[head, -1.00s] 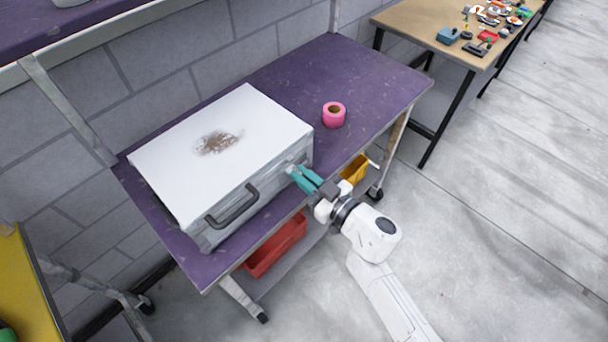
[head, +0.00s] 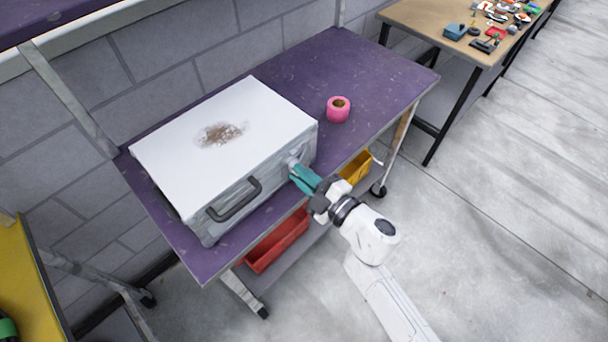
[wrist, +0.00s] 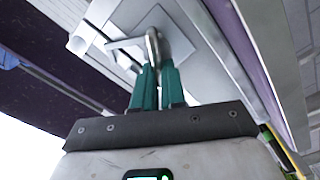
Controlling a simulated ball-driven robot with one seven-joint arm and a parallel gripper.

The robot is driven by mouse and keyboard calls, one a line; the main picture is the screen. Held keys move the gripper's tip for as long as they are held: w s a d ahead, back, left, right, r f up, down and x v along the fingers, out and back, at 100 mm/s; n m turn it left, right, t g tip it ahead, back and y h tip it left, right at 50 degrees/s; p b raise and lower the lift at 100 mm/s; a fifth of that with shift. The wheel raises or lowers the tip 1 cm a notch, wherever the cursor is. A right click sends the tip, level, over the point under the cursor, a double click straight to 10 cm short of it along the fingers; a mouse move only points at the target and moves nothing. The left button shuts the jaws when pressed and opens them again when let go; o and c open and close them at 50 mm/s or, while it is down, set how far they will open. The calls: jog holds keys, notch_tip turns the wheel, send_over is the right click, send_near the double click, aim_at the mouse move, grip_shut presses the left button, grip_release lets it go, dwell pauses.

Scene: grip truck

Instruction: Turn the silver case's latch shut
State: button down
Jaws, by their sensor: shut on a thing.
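The silver case (head: 222,137) lies closed on the purple shelf, with a brown stain on its lid and a dark handle (head: 235,200) on its front. Its latch (wrist: 153,45) is a metal piece on a square plate near the right end of the front. My gripper (head: 294,169) reaches it from the front right. In the wrist view my teal fingers (wrist: 157,68) are closed together on the latch's rounded tab. In the head view the fingers hide most of the latch, and I cannot tell its exact turn.
A red bin (head: 277,241) and a yellow bin (head: 356,168) sit below. A wooden table (head: 425,18) with small items is at the back right. Floor at the right is clear.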

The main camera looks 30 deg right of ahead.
jog(key=n, duration=0.2)
jog(key=n+b, duration=0.1)
jog(key=n, duration=0.1)
jog(key=n+b, duration=0.1)
jog(key=n, duration=0.1)
jog(key=shift+a+f+n, duration=0.3)
jog(key=shift+f, duration=0.05)
dwell(0.4)
jog(key=c, duration=1.2)
grip_release()
jog(key=shift+w, duration=0.1)
jog(key=shift+f, duration=0.1)
jog(key=shift+s+d, duration=0.15)
jog(key=shift+s, duration=0.2)
jog(key=b+v, duration=0.2)
jog(key=v, duration=0.8)
